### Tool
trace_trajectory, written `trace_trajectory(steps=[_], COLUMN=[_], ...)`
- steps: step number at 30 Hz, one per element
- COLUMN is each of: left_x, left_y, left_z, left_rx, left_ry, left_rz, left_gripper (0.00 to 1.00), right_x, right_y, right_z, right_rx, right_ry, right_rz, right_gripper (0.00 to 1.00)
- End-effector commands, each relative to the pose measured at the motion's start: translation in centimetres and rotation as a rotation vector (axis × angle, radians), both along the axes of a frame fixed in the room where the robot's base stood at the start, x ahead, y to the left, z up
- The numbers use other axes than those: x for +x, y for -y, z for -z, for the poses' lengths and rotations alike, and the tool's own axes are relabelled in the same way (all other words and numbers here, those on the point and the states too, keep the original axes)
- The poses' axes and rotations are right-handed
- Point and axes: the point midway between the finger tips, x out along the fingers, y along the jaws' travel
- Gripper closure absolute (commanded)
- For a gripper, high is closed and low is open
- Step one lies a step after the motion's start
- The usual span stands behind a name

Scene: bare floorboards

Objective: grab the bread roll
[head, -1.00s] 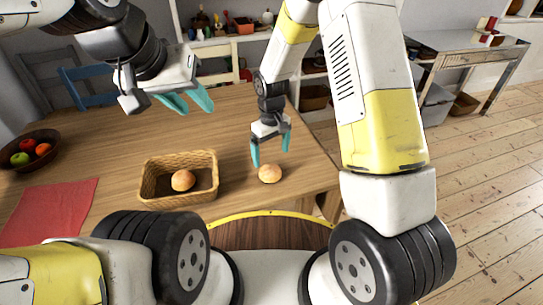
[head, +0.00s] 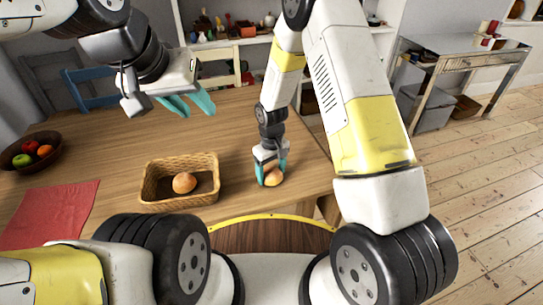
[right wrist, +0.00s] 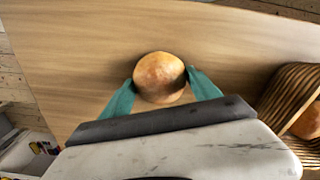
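A round golden-brown bread roll (head: 274,177) lies on the wooden table near its front right edge. It also shows in the right wrist view (right wrist: 160,76). My right gripper (head: 272,174) is lowered over this roll, one teal finger on each side. In the right wrist view the open fingers (right wrist: 160,78) flank the roll closely; I cannot tell whether they touch it. A second roll (head: 184,183) lies in the wicker basket (head: 152,199) to the left. My left gripper (head: 190,105) is open and empty, high above the table's back part.
The basket's side also shows at the right of the right wrist view (right wrist: 286,85). A fruit bowl (head: 20,163) and red cloth (head: 50,215) are on the table's left. The wooden table (head: 120,130) is clear behind the basket. Chairs and shelves stand behind.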

Motion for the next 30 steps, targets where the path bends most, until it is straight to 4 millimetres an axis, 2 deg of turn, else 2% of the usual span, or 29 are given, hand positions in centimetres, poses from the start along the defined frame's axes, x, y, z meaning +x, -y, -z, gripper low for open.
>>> trace_trajectory(steps=[1, 5, 17, 25, 30], left_x=[0.0, 0.0, 0.0, 0.0, 0.0], left_y=[0.0, 0.0, 0.0, 0.0, 0.0], left_z=[0.0, 0.0, 0.0, 0.0, 0.0], left_rx=[0.000, 0.000, 0.000, 0.000, 0.000], left_ry=[0.000, 0.000, 0.000, 0.000, 0.000], left_rz=[0.000, 0.000, 0.000, 0.000, 0.000], left_gripper=[0.64, 0.64, 0.64, 0.64, 0.64], right_x=[0.0, 0.0, 0.0, 0.0, -3.8], right_y=[0.0, 0.0, 0.0, 0.0, 1.3], right_z=[0.0, 0.0, -0.6, -3.9, -4.0], right_rx=[0.000, 0.000, 0.001, 0.002, -0.001], right_ry=[0.000, 0.000, 0.001, 0.002, -0.003], right_rz=[0.000, 0.000, 0.000, 0.000, 0.000], right_gripper=[0.43, 0.69, 0.69, 0.69, 0.69])
